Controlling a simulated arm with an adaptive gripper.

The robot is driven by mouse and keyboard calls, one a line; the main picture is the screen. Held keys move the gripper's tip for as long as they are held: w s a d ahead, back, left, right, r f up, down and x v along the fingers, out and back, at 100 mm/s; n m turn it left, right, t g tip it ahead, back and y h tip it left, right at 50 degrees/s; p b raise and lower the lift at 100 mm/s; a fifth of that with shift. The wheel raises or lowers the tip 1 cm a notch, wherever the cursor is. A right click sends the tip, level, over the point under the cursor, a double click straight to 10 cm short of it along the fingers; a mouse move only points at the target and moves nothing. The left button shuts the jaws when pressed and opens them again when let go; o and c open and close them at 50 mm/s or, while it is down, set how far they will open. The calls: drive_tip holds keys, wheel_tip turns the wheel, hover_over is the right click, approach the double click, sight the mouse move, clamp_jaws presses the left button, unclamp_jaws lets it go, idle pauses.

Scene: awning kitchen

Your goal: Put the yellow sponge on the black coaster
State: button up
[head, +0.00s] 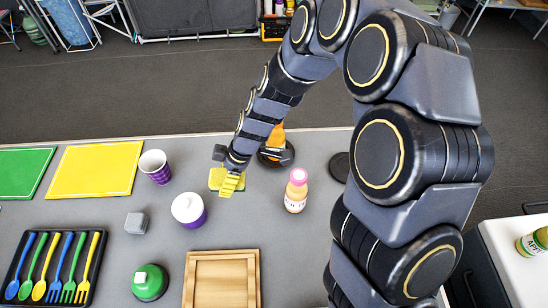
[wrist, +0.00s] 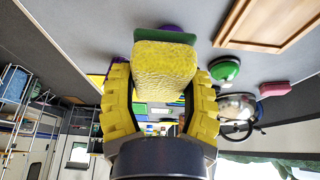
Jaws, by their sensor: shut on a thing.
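The yellow sponge (wrist: 165,72) with a green side is between the yellow fingers of my gripper (wrist: 162,85) in the wrist view. In the head view the sponge (head: 215,178) is partly hidden by my gripper (head: 230,184), which is shut on it over the back middle of the table. Whether the sponge touches the table cannot be told. The black coaster (head: 340,166) is a flat dark disc to the right of my gripper, partly hidden by my arm.
A pink-capped bottle (head: 296,191) stands between my gripper and the coaster. An orange item on a dark round base (head: 277,155) is behind it.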

drive_tip(key=shift+r, duration=0.15)
wheel_tip(320, 180, up, 7)
drive_tip(key=shift+f, duration=0.1)
drive_tip(key=d+m, duration=0.1)
drive_tip(key=d, duration=0.3)
drive_tip(key=d+m+t, duration=0.1)
drive_tip(key=d, duration=0.4)
drive_tip(key=w+d+m, duration=0.1)
drive_tip(key=d+m, duration=0.1)
drive_tip(key=d, duration=0.2)
drive_tip(key=shift+w+d+f, duration=0.1)
drive_tip(key=shift+d+f, duration=0.15)
drive_tip(key=shift+d, duration=0.15)
drive_tip(key=s+d+m+t+h, duration=0.15)
drive_tip(key=s+d+m, duration=0.3)
drive_tip(key=d, duration=0.85)
hover_over(344, 164)
drive_tip(key=s, duration=0.1)
drive_tip(key=shift+t, duration=0.25)
drive_tip(key=f, duration=0.9)
drive_tip(key=d+f, duration=0.1)
drive_tip(key=f, duration=0.4)
drive_tip(key=shift+f, duration=0.25)
drive_tip(key=shift+w+f, duration=0.1)
drive_tip(key=shift+f, duration=1.6)
